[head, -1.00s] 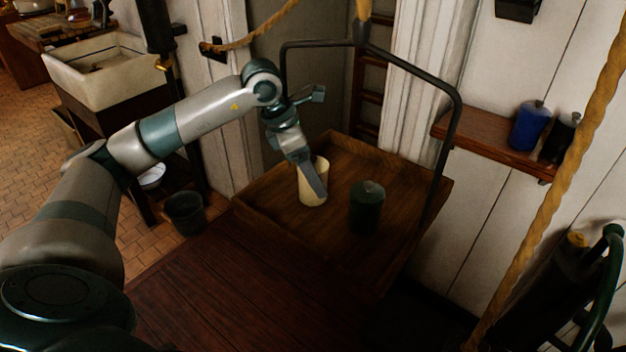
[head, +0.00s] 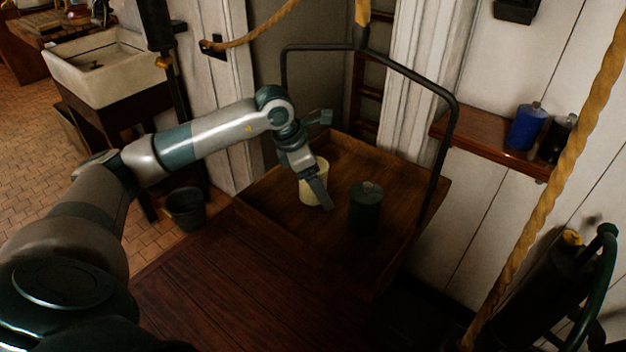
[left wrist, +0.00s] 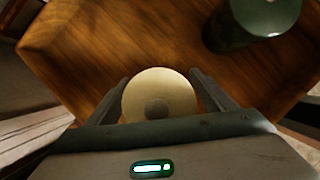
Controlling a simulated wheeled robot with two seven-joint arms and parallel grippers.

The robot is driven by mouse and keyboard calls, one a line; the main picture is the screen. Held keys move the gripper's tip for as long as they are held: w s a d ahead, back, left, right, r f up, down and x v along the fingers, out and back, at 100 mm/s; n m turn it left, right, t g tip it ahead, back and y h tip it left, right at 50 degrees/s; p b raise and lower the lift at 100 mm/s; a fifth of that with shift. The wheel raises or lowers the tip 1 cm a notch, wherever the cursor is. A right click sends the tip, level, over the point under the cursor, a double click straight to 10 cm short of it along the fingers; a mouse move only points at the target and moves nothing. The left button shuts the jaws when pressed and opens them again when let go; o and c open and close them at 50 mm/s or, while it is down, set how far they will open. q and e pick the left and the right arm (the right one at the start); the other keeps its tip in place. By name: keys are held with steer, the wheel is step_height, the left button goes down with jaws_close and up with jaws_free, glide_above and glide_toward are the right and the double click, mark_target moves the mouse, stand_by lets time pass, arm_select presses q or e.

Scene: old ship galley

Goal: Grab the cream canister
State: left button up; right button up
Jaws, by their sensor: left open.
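The cream canister (head: 309,192) stands upright on the wooden tray (head: 262,222), partly hidden behind my gripper in the head view. In the left wrist view the canister (left wrist: 159,93) shows from above as a pale round lid with a darker knob. My left gripper (head: 322,196) is open, with one finger on each side of the canister. In the left wrist view the fingers (left wrist: 160,92) flank it, with a small gap showing at the right finger; contact at the left finger is unclear. My right gripper is not in view.
A dark green canister (head: 365,207) stands on the tray just right of the cream one; it also shows in the left wrist view (left wrist: 262,18). A black metal frame (head: 447,130) arches over the tray. A shelf (head: 480,137) at right holds a blue canister (head: 526,126) and a black one.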

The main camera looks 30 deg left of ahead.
mark_target(320, 162)
arm_select(q)
steer(key=c, duration=1.5)
steer(key=shift+r, duration=0.2)
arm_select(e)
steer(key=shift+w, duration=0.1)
